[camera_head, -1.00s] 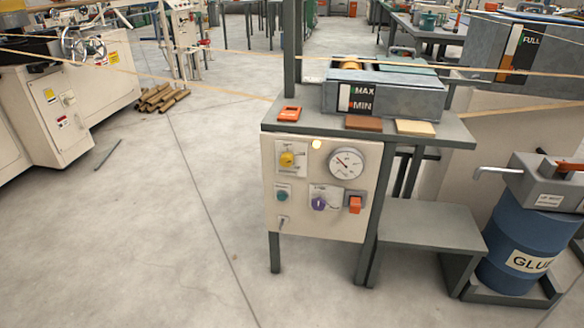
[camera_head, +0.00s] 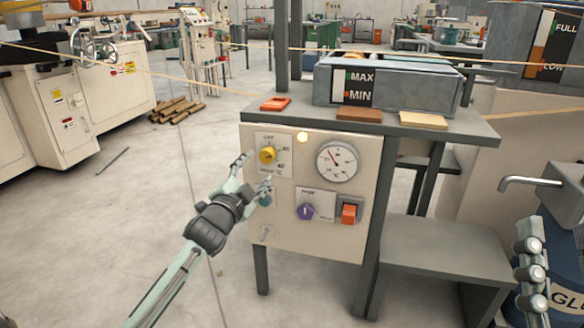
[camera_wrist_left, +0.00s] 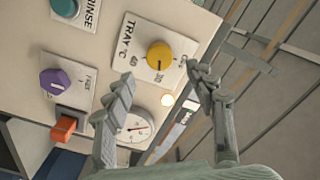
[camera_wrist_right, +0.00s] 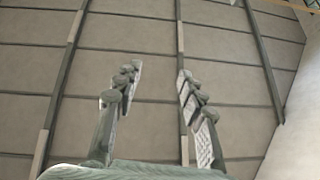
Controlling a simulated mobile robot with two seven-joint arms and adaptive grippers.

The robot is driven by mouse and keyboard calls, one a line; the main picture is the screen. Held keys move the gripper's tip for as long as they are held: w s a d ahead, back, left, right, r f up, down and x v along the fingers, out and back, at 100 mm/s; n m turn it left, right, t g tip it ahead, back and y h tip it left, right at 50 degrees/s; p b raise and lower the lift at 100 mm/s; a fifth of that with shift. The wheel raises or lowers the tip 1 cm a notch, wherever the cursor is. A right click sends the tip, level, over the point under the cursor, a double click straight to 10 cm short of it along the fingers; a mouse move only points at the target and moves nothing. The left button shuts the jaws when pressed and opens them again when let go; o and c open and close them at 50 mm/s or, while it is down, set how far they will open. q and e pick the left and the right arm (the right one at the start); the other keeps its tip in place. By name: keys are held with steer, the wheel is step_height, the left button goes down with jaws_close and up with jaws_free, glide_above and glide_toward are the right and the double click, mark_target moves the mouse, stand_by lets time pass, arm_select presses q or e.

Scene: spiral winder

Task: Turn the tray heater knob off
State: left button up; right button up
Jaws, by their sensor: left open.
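The yellow tray heater knob (camera_head: 267,155) is at the upper left of the cream control panel (camera_head: 290,235), on a white plate with temperature marks. I cannot tell its exact pointer setting. My left gripper (camera_head: 258,169) is open just in front of it, one finger to its left and one below right. In the left wrist view the knob (camera_wrist_left: 159,55) lies between and beyond the spread fingers (camera_wrist_left: 160,77), with no clear contact. My right gripper shows in the right wrist view (camera_wrist_right: 158,78), open and empty, and partly at the head view's right edge.
A lit lamp (camera_head: 302,137), a round gauge (camera_head: 337,161), a purple knob (camera_head: 305,211) and an orange switch (camera_head: 349,214) share the panel. A teal button (camera_head: 265,198) is partly behind my left gripper. A bench shelf (camera_head: 440,250) stands to the right.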

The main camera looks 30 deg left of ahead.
mark_target(265, 158)
arm_select(q)
steer(key=b+x, duration=0.1)
steer(key=x, duration=0.5)
steer(key=shift+w+a+f, duration=0.1)
steer(key=shift+w+a, duration=0.15)
steer(key=shift+w, duration=0.1)
arm_select(e)
steer(key=shift+s+d+r+t, duration=0.35)
steer(key=shift+s+r+t, duration=0.4)
steer(key=shift+t, duration=0.05)
arm_select(q)
steer(key=shift+c, duration=0.4)
